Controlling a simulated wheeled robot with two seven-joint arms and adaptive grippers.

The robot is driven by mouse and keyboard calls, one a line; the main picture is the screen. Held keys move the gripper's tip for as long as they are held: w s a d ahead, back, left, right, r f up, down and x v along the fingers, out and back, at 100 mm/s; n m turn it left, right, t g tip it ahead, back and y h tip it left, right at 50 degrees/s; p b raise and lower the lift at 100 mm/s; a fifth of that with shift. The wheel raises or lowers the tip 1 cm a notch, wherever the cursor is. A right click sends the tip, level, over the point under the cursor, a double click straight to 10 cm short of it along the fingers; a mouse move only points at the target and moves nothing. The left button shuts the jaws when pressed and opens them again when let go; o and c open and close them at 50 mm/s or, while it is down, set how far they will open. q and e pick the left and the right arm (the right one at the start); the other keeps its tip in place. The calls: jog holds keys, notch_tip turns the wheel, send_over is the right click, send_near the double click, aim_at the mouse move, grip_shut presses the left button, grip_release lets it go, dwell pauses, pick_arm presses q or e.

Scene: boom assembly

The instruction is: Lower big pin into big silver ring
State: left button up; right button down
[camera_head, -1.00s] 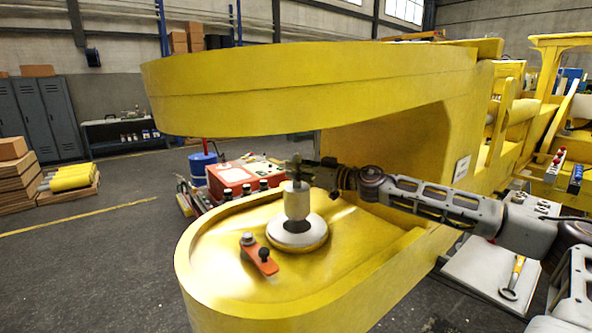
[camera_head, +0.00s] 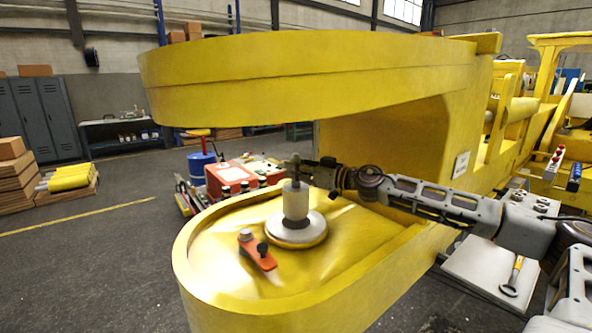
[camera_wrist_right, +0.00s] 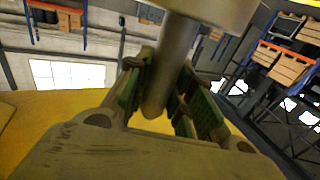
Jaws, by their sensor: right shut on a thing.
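The big pin (camera_head: 296,200) is a pale grey upright cylinder with a thinner stem on top. My right gripper (camera_head: 297,165) comes in from the right and is shut on the stem. In the right wrist view my gripper (camera_wrist_right: 172,95) has its green-padded fingers on either side of the grey stem (camera_wrist_right: 168,70). The big silver ring (camera_head: 298,236) lies flat on the yellow boom's lower plate. The pin's lower end is over the ring's dark hole, at or slightly inside it; I cannot tell which. My left gripper is not in view.
The yellow boom's upper arm (camera_head: 310,85) overhangs the pin and my gripper. A red box (camera_head: 230,178) stands behind the plate.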

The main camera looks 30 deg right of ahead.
aim_at(296, 191)
jog(key=shift+f+b, duration=3.45)
jog(key=shift+f, duration=0.35)
jog(key=shift+f+b, duration=0.65)
jog(key=shift+f, duration=0.1)
jog(key=shift+f+b, duration=0.45)
jog(key=shift+f, duration=0.1)
jog(key=shift+s+f+b, duration=0.2)
jog(key=shift+f+b, duration=0.4)
jog(key=shift+f, duration=0.2)
jog(key=shift+w+f, duration=0.1)
jog(key=shift+f, duration=0.05)
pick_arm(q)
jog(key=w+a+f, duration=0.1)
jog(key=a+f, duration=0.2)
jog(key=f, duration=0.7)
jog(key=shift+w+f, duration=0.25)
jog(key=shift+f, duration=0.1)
pick_arm(e)
jog(key=shift+r, duration=0.2)
